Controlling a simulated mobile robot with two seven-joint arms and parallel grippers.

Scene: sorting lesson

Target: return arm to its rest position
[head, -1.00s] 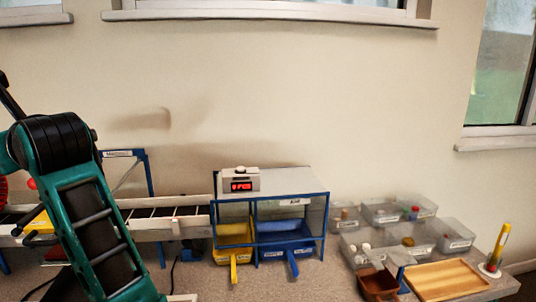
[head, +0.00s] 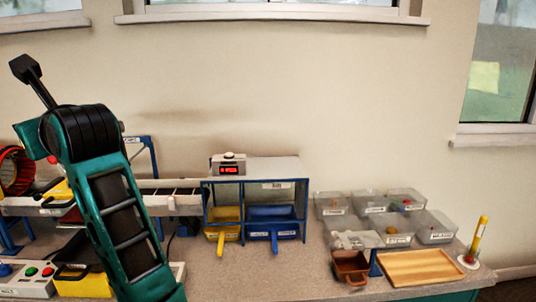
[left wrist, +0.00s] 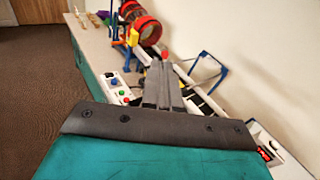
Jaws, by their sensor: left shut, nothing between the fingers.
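My left arm (head: 115,210), teal with black joints, rises from the bottom at the left of the head view, with a dark bar reaching up and left from its top joint. My left gripper (left wrist: 165,72) shows in the left wrist view as grey fingers beyond the teal link, closed together with nothing held. It points over the bench towards a red-rimmed drum (left wrist: 145,30). I cannot pick out the fingertips in the head view. My right gripper is in neither view.
Behind the arm are a conveyor (head: 165,185) and a control box with buttons (head: 28,278). A blue-framed shelf (head: 305,200) holds yellow and blue bins. Clear tubs (head: 435,228), a brown container (head: 350,267) and a wooden tray (head: 420,267) stand at right. The bench's front middle is clear.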

